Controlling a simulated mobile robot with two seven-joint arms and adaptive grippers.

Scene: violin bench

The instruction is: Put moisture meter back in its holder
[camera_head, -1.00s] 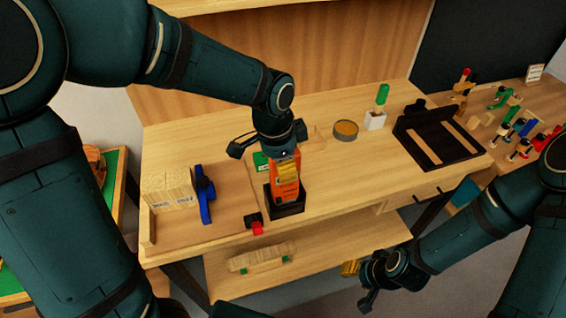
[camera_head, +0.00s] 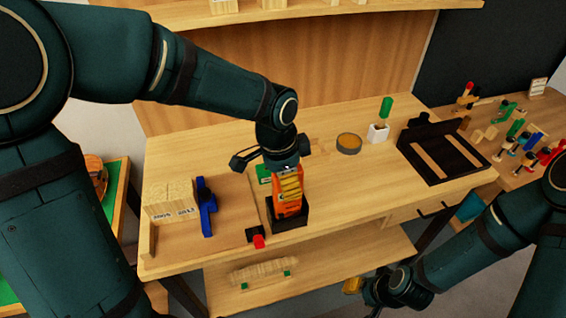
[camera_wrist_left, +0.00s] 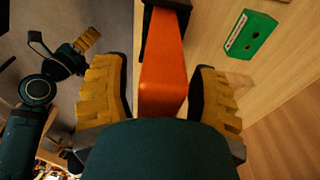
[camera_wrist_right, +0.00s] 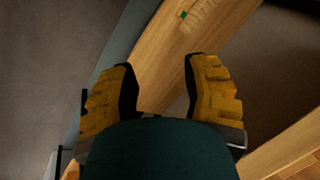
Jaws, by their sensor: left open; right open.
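The orange moisture meter (camera_head: 289,208) stands upright in its black holder (camera_head: 291,222) on the bench. My left gripper (camera_head: 290,184) is over the meter from above, its yellow fingers at the meter's upper part. In the left wrist view the meter (camera_wrist_left: 163,65) lies between the two open fingers (camera_wrist_left: 160,88), with a gap on each side. The dark holder (camera_wrist_left: 151,28) shows at its far end. My right gripper (camera_head: 362,291) is low, in front of the bench, open and empty; its fingers (camera_wrist_right: 162,85) show apart in the right wrist view.
A green box (camera_head: 264,174) lies behind the holder. A black and red item (camera_head: 257,240) is at its left, near the bench edge. A tray (camera_head: 225,225) holds wood blocks (camera_head: 171,199) and a blue tool (camera_head: 206,207). A round tin (camera_head: 349,144) stands farther right; bare bench lies between.

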